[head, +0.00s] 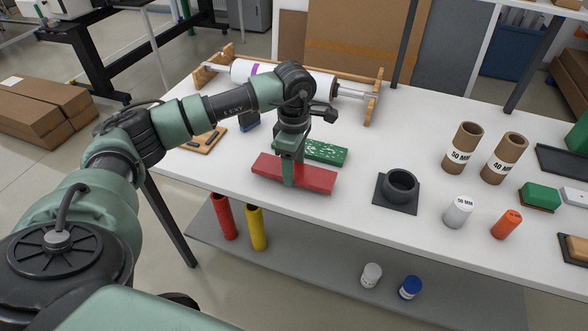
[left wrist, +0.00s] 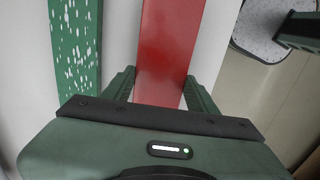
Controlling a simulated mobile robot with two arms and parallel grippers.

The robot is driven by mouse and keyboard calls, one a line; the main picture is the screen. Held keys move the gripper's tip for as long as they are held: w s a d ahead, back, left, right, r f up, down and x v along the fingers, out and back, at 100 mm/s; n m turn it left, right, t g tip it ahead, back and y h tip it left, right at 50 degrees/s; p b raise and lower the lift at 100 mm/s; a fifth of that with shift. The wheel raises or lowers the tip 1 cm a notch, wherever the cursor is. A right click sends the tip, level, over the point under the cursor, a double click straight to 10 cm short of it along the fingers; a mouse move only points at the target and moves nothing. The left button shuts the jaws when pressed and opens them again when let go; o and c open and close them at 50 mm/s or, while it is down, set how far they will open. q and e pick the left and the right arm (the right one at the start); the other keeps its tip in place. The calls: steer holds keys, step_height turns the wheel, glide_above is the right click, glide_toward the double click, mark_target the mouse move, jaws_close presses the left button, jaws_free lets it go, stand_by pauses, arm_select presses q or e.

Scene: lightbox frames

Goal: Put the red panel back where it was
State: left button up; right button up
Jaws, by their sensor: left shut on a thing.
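The red panel (head: 317,179) is a flat red bar near the front edge of the white table, and it runs through the left wrist view (left wrist: 168,45). My left gripper (head: 288,178) points down over its middle and is shut on it, one finger on each long side, as the left wrist view (left wrist: 160,90) shows. I cannot tell whether the panel touches the table. A green panel with white speckles (head: 324,151) lies just behind it and also shows in the left wrist view (left wrist: 75,45).
A white roll (head: 290,78) on a wooden stand is at the back. A black ring on a square base (head: 398,187) stands to the right, then cardboard tubes (head: 463,148) and small cylinders (head: 459,211). A wooden board (head: 203,140) lies left. A grey shelf (head: 320,277) is below.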

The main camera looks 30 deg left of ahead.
arm_select(q)
step_height(320, 180, down, 2)
arm_select(e)
steer(key=shift+r, duration=0.15)
steer(key=shift+a, duration=0.15)
arm_select(q)
steer(key=o, duration=1.1)
steer(key=shift+f, duration=0.15)
steer(key=o, duration=0.5)
arm_select(e)
steer(key=shift+a, duration=0.25)
arm_select(q)
steer(key=shift+r, duration=0.4)
step_height(320, 180, up, 12)
steer(key=shift+f+b, duration=0.2)
steer(key=shift+b, duration=0.75)
arm_select(e)
steer(key=shift+d+f, duration=0.15)
steer(key=shift+f, duration=0.35)
steer(key=shift+d+f, duration=0.15)
steer(key=shift+f, duration=0.35)
